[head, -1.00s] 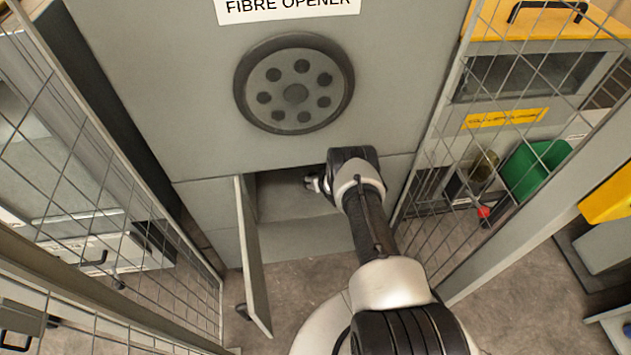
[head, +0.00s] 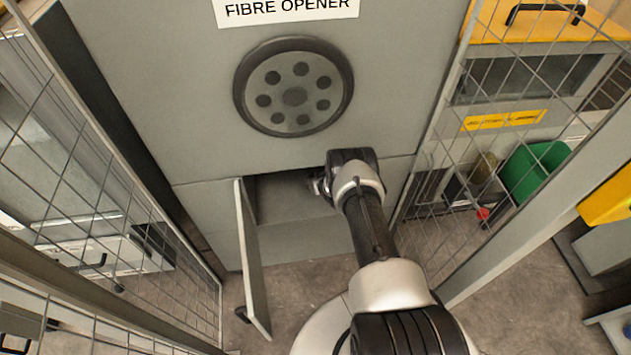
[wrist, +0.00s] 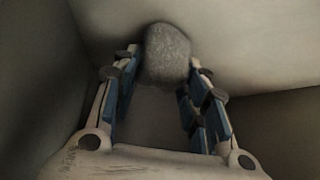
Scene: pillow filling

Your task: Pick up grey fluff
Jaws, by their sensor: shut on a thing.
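The grey fluff (wrist: 167,54) is a rounded, fuzzy grey clump in the wrist view, at the fingertips of my gripper (wrist: 160,75). The blue-padded fingers stand on either side of it, and my gripper is shut on it. In the head view my gripper (head: 318,186) reaches into the open compartment at the bottom of the fibre opener (head: 200,100). The fluff cannot be made out in the head view, where my wrist and the compartment edge hide it.
The compartment door (head: 252,260) stands open to the left of my arm. Wire mesh fencing (head: 110,190) runs along the left, and more mesh (head: 455,150) along the right. A green bin (head: 525,175) is beyond the right fence. Compartment walls surround my gripper closely.

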